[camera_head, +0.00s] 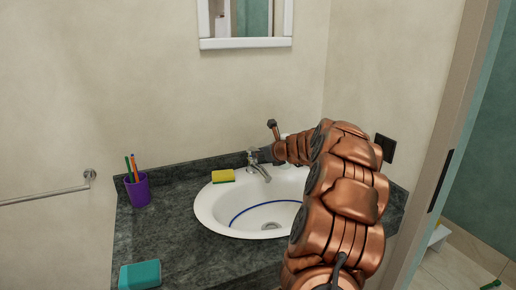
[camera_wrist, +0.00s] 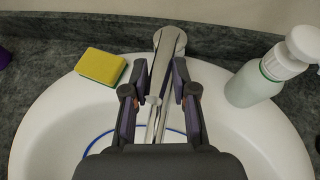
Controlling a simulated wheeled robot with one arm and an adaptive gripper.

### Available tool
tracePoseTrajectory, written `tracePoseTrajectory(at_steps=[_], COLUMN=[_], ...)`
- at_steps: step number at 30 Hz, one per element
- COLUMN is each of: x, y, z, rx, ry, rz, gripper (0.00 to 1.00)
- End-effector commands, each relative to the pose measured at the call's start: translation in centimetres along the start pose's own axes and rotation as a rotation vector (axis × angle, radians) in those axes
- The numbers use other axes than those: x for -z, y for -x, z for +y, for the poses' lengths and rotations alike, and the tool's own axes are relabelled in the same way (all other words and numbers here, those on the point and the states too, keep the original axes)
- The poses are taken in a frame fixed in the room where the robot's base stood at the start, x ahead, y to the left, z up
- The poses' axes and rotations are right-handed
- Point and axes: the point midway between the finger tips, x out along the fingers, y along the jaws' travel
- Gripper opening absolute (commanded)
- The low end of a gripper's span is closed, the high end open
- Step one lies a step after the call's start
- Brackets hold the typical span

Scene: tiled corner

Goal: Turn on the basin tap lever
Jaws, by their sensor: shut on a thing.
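The chrome basin tap (camera_head: 260,172) stands at the back rim of the white oval basin (camera_head: 207,213). In the wrist view the tap (camera_wrist: 170,40) runs down the middle between my fingers. My gripper (camera_head: 260,155) reaches the top of the tap from the right. In the wrist view its dark fingers (camera_wrist: 161,80) stand on both sides of the tap's upper part and are shut on the lever. The exact contact is partly hidden by the fingers. I see no water running.
A yellow-green sponge (camera_head: 223,176) lies left of the tap. A soap bottle (camera_wrist: 256,82) stands right of it. A purple cup with pencils (camera_head: 138,191) and a teal box (camera_head: 139,275) are on the dark counter (camera_head: 175,235). A blue curved line (camera_head: 265,204) shows in the basin.

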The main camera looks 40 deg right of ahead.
Motion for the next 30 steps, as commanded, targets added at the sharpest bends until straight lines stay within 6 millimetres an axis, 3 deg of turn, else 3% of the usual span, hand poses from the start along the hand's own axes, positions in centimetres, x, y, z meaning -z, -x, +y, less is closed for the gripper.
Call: tracePoseTrajectory(at_steps=[30], x=[-1.8], y=[0.1], z=[0.1], rx=[-0.006], ry=[0.002], rz=[0.000], gripper=[0.07])
